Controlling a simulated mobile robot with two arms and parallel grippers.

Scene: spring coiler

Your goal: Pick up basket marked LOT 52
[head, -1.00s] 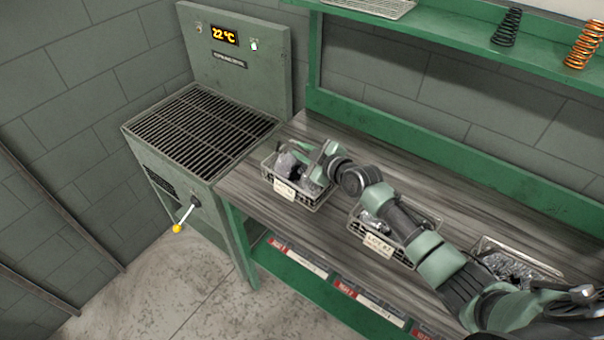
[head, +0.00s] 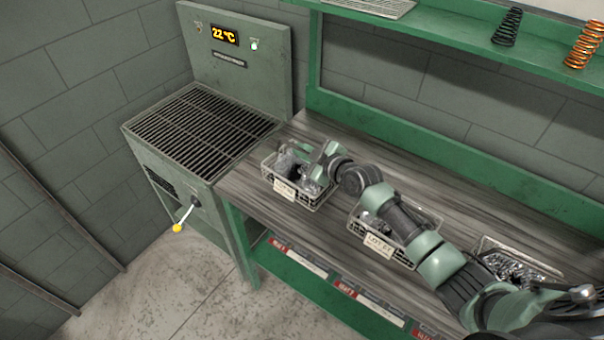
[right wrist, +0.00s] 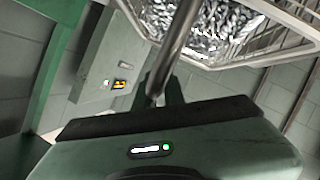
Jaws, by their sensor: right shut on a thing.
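Three wire baskets stand in a row on the bench. The left basket (head: 312,205) holds shiny metal pieces and has a pale LOT tag (head: 284,189) on its front; I cannot read its number surely. My right gripper (head: 316,163) is over this basket. In the right wrist view it is shut on the basket's grey handle bar (right wrist: 181,42), with the wire rim (right wrist: 285,50) and metal pieces beyond. The middle basket (head: 405,260) has a LOT tag (head: 379,245), also hard to read, and is partly behind my right arm. My left gripper is out of view.
The right basket (head: 520,262) is partly hidden by my arm. A green machine with a slatted top (head: 195,130) and yellow-knobbed lever (head: 178,228) stands left of the bench (head: 250,192). A green shelf (head: 460,38) with springs runs above the bench.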

